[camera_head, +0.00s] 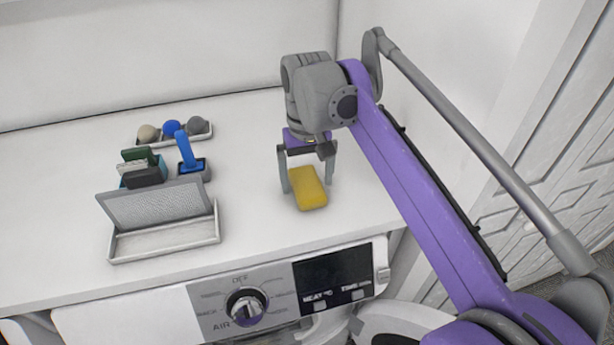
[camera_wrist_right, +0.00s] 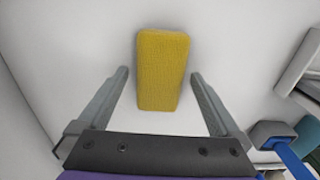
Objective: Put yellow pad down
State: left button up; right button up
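The yellow pad (camera_head: 308,188) lies on the white top of the appliance, right of its middle and near the front. My right gripper (camera_head: 306,186) is above it, pointing down, with its two fingers apart. In the right wrist view the yellow pad (camera_wrist_right: 162,68) lies between and beyond the open fingers (camera_wrist_right: 160,75), with a clear gap on each side, touching neither. My left gripper is not in view.
A white tray (camera_head: 165,241) with a grey mesh panel stands at the left front. A wall stands close on the right. The white top (camera_head: 250,190) is clear between tray and pad.

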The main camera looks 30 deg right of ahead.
aim_at(307, 182)
notch_tip(307, 182, up, 12)
jog(key=p, duration=0.2)
jog(key=shift+r, duration=0.15)
dwell(0.7)
